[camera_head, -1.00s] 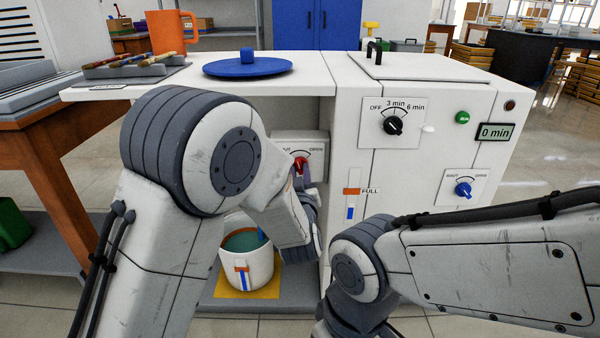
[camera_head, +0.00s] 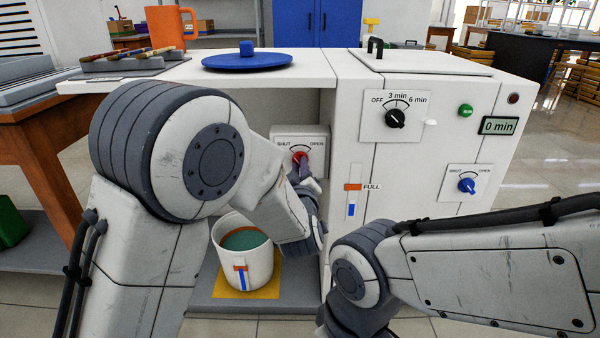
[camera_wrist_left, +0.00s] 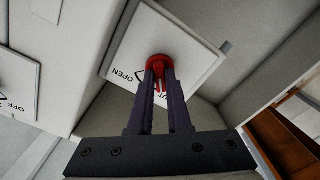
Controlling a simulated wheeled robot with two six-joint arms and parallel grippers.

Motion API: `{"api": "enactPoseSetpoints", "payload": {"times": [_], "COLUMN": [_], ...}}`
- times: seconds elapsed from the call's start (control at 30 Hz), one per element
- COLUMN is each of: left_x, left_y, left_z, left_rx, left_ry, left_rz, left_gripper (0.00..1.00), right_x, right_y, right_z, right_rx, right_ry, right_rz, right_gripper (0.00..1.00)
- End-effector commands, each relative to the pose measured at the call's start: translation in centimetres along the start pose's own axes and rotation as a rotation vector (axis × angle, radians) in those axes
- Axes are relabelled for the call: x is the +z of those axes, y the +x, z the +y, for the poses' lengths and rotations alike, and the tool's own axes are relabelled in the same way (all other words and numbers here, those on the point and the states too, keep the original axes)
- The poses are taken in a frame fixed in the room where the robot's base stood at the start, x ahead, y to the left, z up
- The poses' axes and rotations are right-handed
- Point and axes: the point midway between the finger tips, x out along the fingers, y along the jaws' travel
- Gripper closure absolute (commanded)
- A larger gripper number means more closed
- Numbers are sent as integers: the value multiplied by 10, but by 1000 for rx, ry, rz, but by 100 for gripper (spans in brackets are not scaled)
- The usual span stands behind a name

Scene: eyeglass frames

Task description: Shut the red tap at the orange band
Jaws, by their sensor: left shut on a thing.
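The red tap (camera_head: 300,157) sits on a white plate marked SHUT and OPEN, inside the white cabinet's open bay. My left gripper (camera_head: 303,171) is shut on its knob; the left wrist view shows both fingers (camera_wrist_left: 159,72) closed around the red knob (camera_wrist_left: 159,64). The knob's exact pointing is partly hidden by the fingers. Below stands a white bucket (camera_head: 258,268) with greenish liquid (camera_head: 245,239). Its front gauge has an orange band (camera_head: 240,268) with a blue bar reaching up to about it. No stream shows into the bucket. My right gripper is out of view.
The cabinet front has a FULL gauge (camera_head: 353,187), a black timer dial (camera_head: 395,118) and a blue tap (camera_head: 466,186). My right arm crosses the lower right.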

Motion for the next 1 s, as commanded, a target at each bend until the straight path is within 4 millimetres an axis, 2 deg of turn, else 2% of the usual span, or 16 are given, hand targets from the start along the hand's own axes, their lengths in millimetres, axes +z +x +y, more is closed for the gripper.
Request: {"api": "enactPoseSetpoints", "payload": {"times": [0.3, 0.8, 0.83, 0.9, 1.0], "left_x": [2, 2, 2, 2, 1], "left_y": [-1, -2, -2, -1, -1], "left_z": [-2, -2, -2, -2, -2], "left_rx": [-4, -5, -5, -4, -3], "left_ry": [-124, -146, -146, -145, -146], "left_rz": [-3, -5, -5, -4, -3], "left_gripper": [100, 100, 76, 54, 54], "right_x": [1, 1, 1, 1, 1], "right_y": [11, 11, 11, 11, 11], "right_z": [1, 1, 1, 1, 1], "right_rx": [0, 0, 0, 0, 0], "right_ry": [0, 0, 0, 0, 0], "right_rz": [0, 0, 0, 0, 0], "right_gripper": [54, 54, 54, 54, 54]}}
